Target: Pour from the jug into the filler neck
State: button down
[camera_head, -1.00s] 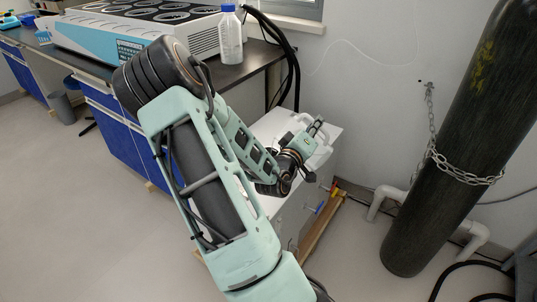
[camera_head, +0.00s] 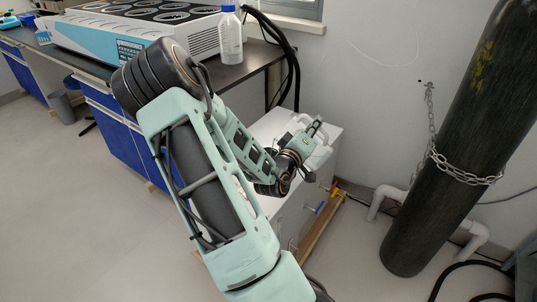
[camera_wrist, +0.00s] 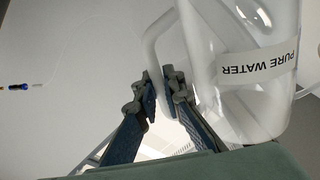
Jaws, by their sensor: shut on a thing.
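The jug (camera_wrist: 262,90) is clear plastic with a white "PURE WATER" label, which reads upside down in the wrist view. My gripper (camera_wrist: 162,85) is shut on the jug's clear handle (camera_wrist: 153,42), with a finger on each side. In the head view my gripper (camera_head: 315,130) is above the white cabinet (camera_head: 323,185). The jug is hard to make out there, pale against the pale cabinet and wall. I cannot make out the filler neck in either view. The liquid level in the jug is not clear.
A dark bench (camera_head: 258,55) with a blue-capped bottle (camera_head: 230,35) and a multi-position heater (camera_head: 130,40) stands behind my arm. A dark gas cylinder (camera_head: 450,150), chained to the wall, stands at right. Open floor (camera_head: 100,220) lies at left.

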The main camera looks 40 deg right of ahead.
jog(key=shift+w+a+f+n, duration=0.25)
jog(key=shift+w+f+n, duration=0.2)
jog(key=shift+w+n, duration=0.3)
dwell(4.3)
jog(key=shift+s, duration=0.1)
